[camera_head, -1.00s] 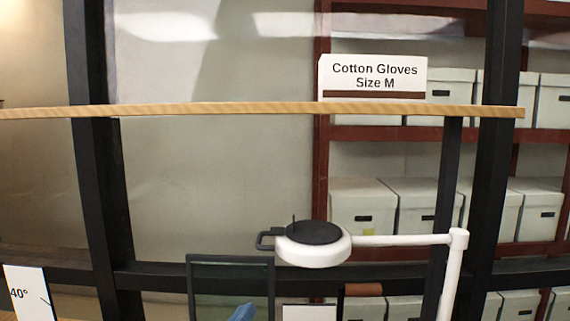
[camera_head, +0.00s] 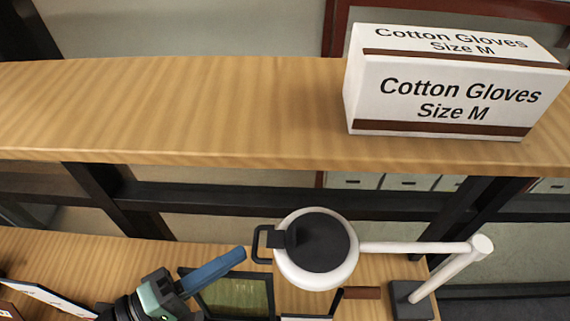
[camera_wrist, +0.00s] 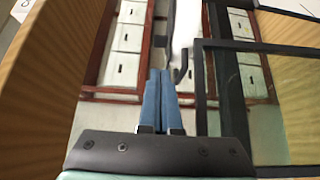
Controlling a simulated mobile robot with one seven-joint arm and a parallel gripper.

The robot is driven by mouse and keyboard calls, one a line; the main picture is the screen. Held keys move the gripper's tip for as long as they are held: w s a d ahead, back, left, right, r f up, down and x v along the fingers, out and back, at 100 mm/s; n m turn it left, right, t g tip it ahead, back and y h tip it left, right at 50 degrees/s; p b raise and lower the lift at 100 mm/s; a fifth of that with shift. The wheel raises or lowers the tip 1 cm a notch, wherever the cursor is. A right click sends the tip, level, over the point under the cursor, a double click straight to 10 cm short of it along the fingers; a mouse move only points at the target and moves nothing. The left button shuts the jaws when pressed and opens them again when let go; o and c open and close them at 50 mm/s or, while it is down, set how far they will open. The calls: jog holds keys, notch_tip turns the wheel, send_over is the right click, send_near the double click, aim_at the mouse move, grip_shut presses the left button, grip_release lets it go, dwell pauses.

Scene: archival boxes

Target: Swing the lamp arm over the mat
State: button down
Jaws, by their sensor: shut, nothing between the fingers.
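The lamp has a round white head with a black top (camera_head: 318,242) and a black loop handle (camera_head: 258,243) on its left side. Its white arm (camera_head: 415,247) runs right to a joint on a slanting white post, which stands on a dark base (camera_head: 408,300). My gripper (camera_head: 241,254), with blue fingers, is shut and empty just below and left of the handle. In the wrist view, my closed fingers (camera_wrist: 160,73) point towards the dark hooked handle (camera_wrist: 181,68) and the white lamp part (camera_wrist: 186,25). I cannot tell whether they touch. No mat can be made out clearly.
A wooden shelf (camera_head: 200,105) crosses above the lamp and holds a Cotton Gloves box (camera_head: 445,95). A black frame (camera_head: 268,285) with a greenish pane stands below the lamp head, right of my gripper. A white sign lies lower left. Dark uprights stand behind.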

aim_at(282, 232)
jog(key=p+x, duration=0.1)
jog(key=x, duration=0.1)
jog(key=p+x, duration=0.1)
jog(key=x, duration=0.2)
jog(key=r+p+x, duration=0.1)
jog(key=x, duration=0.2)
jog(key=shift+d+p, duration=0.3)
jog(key=shift+p, duration=0.05)
jog(key=shift+w+d+f, duration=0.15)
jog(key=shift+w+d, duration=0.35)
jog(key=shift+s, duration=0.1)
